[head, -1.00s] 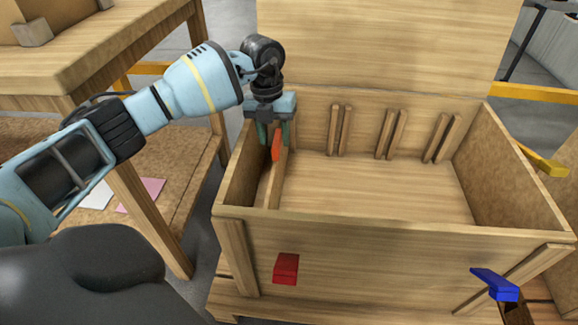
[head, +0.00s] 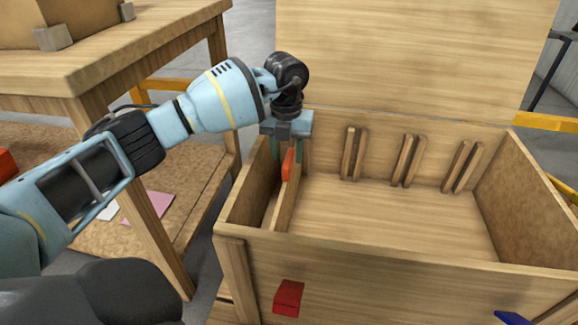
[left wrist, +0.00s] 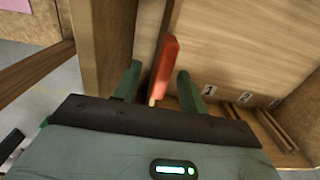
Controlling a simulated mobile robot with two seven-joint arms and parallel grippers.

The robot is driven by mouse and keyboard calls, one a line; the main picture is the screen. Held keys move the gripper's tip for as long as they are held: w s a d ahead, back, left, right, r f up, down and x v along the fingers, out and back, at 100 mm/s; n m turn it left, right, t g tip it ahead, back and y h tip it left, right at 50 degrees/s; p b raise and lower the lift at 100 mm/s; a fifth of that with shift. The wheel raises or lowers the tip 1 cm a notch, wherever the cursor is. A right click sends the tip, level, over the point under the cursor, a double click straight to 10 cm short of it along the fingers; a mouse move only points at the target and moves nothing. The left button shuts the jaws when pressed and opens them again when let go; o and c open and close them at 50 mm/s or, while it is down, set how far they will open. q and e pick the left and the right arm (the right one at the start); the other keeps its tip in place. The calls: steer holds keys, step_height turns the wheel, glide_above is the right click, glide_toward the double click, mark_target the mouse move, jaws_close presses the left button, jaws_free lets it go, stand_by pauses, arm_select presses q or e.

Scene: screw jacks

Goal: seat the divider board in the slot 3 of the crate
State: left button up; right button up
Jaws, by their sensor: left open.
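The divider board (head: 284,201) stands on edge near the left end of the wooden crate (head: 360,249), running front to back. Its orange-red grip (head: 288,164) also shows in the left wrist view (left wrist: 164,72). My left gripper (head: 288,152) is above the board, its green fingers open on either side of the grip; whether they touch it I cannot tell. The back wall carries three pairs of upright rails. Numbers 1 and 2 show in the wrist view, with a less clear third label to their right. The rightmost pair (head: 462,166) appears to be slot 3. My right gripper is out of view.
A wooden table (head: 150,60) stands at left, with a pink sheet (head: 148,206) on its lower shelf. The open lid (head: 410,55) rises behind the crate. The crate's middle and right are empty.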

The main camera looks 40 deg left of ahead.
arm_select(q)
steer(key=b, duration=0.2)
glide_above(289, 192)
steer(key=w+a, duration=0.1)
steer(key=f, duration=0.5)
steer(key=shift+w+a, duration=0.15)
steer(key=shift+a, duration=0.05)
jaws_close()
steer(key=shift+r, duration=0.1)
stand_by(0.6)
